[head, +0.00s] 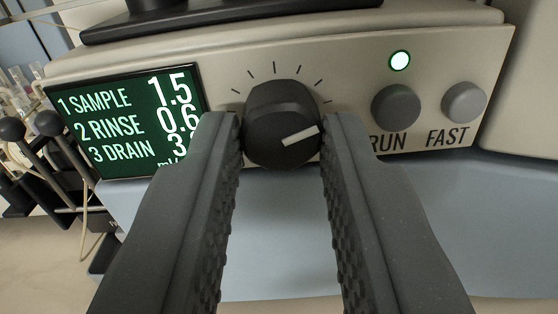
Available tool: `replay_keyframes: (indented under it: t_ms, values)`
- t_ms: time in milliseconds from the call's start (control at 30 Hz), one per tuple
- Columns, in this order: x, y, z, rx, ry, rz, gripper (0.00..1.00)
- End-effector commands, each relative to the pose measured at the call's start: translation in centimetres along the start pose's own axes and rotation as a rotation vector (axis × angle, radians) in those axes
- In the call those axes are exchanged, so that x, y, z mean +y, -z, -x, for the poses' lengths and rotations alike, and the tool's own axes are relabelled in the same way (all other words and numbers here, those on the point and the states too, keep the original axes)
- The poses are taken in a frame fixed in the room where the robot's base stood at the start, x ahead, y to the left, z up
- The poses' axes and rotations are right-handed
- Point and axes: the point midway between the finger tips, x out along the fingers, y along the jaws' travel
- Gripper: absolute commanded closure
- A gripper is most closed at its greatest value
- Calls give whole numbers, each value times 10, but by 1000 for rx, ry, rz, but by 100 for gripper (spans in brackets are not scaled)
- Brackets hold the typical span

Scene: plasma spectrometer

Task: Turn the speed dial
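The speed dial (277,127) is a round black knob with a white pointer line, on the beige front panel (360,82). Its pointer points to the right and slightly up. Tick marks fan out above it. My gripper (283,135) has its two dark fingers on either side of the dial, the tips level with its sides. A gap shows between the fingers. The left fingertip is very close to the dial's left edge; contact is not clear. The right fingertip is close to its right edge.
A green display (128,122) reading SAMPLE 1.5, RINSE 0.6 and DRAIN is left of the dial. A lit green lamp (400,61), a grey RUN button (396,106) and a grey FAST button (464,103) are at right. Tubing and dark knobs (48,123) stand at far left.

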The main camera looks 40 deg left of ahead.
Motion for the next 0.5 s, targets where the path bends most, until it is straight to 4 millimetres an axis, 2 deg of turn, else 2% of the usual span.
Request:
replay_keyframes:
  t_ms: [333,500]
  values:
    - [3,2,0,5,-3,200,100]
    - [2,0,0,5,-2,238,100]
